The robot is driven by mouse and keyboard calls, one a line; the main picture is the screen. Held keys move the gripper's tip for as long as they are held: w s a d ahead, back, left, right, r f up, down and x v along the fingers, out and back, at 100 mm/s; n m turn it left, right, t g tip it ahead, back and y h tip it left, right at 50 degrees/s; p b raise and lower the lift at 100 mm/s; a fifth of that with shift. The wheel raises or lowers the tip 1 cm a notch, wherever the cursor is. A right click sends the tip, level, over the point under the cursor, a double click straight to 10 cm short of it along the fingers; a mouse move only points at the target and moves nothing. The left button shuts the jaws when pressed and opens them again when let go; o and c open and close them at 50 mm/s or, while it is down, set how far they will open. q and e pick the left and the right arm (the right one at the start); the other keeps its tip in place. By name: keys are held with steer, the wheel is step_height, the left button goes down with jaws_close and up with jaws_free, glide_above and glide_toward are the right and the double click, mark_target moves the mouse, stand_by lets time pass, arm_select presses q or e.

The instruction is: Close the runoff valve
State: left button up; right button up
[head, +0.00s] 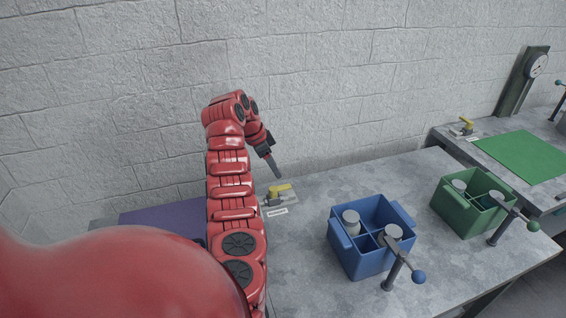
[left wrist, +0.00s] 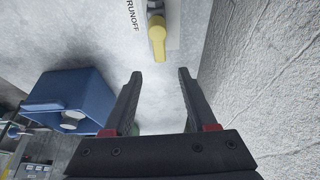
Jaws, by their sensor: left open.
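The runoff valve has a yellow lever handle (head: 281,190) on a small body mounted on the grey table, behind the blue crate and to its left in the head view. In the left wrist view, the yellow handle (left wrist: 157,40) shows at the top beside a label reading RUNOFF (left wrist: 133,18). My left gripper (head: 277,172) hangs just above the valve, fingers pointing down. In the left wrist view, its two fingers (left wrist: 160,75) are apart with nothing between them, and the handle lies beyond their tips. My right gripper is not seen.
A blue crate (head: 341,237) with grey-lidded items stands right of the valve, with a blue-knobbed lever (head: 418,276) in front. A green crate (head: 461,220) is further right. Another yellow-handled valve (head: 466,122) and a green mat (head: 522,157) are on the far table. A block wall (head: 330,90) stands behind.

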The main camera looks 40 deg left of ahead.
mark_target(286, 186)
arm_select(q)
steer(key=p+x, duration=0.1)
steer(key=x, duration=0.5)
steer(key=shift+w+d+f, duration=0.15)
steer(key=shift+d+f, duration=0.05)
steer(key=shift+f, duration=0.15)
steer(key=shift+w+f, duration=0.25)
steer(key=shift+f, duration=0.45)
jaws_close()
